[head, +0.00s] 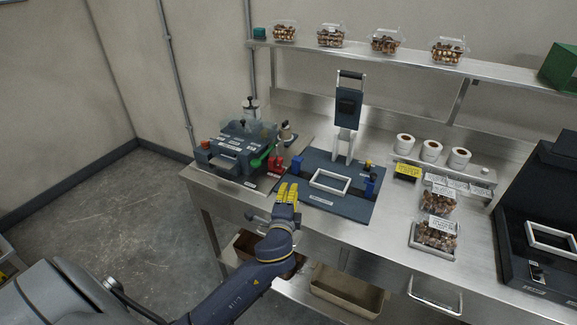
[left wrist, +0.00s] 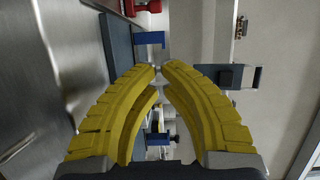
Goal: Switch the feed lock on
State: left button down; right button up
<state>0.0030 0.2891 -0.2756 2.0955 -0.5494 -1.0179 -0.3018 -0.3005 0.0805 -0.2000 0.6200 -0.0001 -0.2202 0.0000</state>
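My left gripper (head: 288,188) has yellow fingers and hovers at the front left of the dark blue press base (head: 340,205). In the left wrist view the fingertips (left wrist: 160,68) meet with nothing between them. The feed lock cannot be singled out, as the small labels are unreadable. A dark machine (head: 232,152) at the bench's left end has a clear cover, a green lever (head: 262,157) and red parts (head: 276,163). The left wrist view shows a blue bracket (left wrist: 150,40) beyond the fingertips and a red part (left wrist: 148,6) at the top. My right gripper is out of view.
The press has a raised dark head (head: 348,103) and a white frame (head: 330,181). Label rolls (head: 431,151) and filled clamshells (head: 437,201) stand to the right. A shelf (head: 380,58) holds more clamshells. A black machine (head: 540,235) fills the right end.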

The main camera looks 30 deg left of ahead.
pick_arm(q)
jog(key=x, duration=1)
jog(key=shift+w+a, duration=0.3)
jog(key=shift+a, duration=0.35)
jog(key=shift+w+a, duration=0.2)
jog(key=shift+a, duration=0.3)
jog(key=shift+w+a+f, duration=0.1)
jog(key=shift+w+a, duration=0.25)
jog(key=shift+a, duration=0.35)
jog(key=shift+a, duration=0.15)
